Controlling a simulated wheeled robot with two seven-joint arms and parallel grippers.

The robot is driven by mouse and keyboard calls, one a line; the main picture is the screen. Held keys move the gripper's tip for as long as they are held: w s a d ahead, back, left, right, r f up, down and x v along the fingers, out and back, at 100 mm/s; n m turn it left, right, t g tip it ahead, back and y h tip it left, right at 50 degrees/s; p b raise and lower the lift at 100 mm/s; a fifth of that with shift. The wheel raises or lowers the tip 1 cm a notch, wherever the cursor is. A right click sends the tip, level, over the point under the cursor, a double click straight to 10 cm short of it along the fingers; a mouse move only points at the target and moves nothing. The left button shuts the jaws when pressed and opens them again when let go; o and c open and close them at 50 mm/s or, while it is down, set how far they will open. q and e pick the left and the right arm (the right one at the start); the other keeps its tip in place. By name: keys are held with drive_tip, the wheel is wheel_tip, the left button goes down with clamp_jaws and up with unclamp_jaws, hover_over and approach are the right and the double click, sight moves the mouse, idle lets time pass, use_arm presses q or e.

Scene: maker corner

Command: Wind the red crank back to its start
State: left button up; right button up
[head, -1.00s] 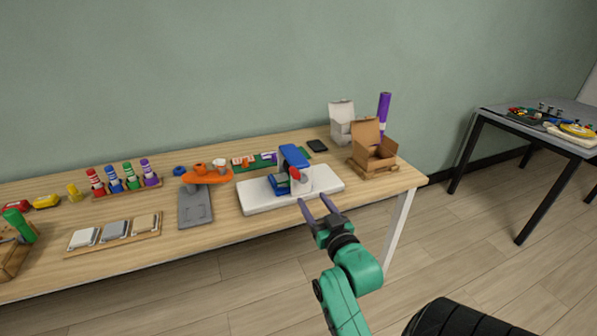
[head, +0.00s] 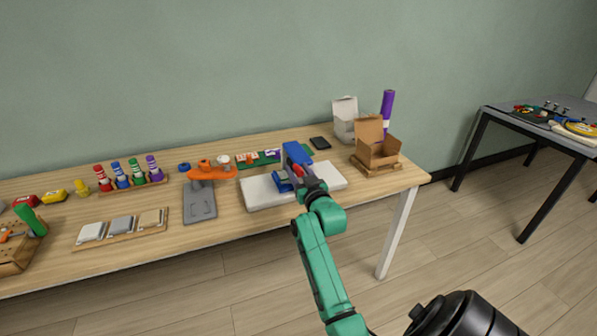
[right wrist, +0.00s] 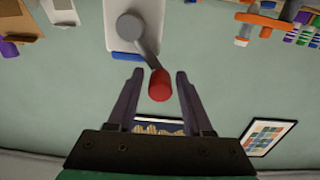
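The blue device (head: 294,156) stands on a white base board (head: 262,192) near the right end of the wooden table. In the right wrist view its crank has a grey hub and arm (right wrist: 138,34) with a red handle (right wrist: 159,85) at the end. My right gripper (head: 299,178) is at the device and hides most of the crank in the head view. In the right wrist view the right gripper (right wrist: 158,90) is open, with the red handle between its two fingers and a gap on both sides. My left gripper is not in view.
An open cardboard box (head: 377,150) and a white box (head: 345,118) stand right of the device. A grey and orange stand (head: 200,200) is to its left. A dark phone-like object (head: 320,143) lies behind.

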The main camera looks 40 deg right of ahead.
clamp_jaws()
drive_tip(key=shift+a+f, duration=0.1)
drive_tip(key=shift+f, duration=0.2)
idle(0.9)
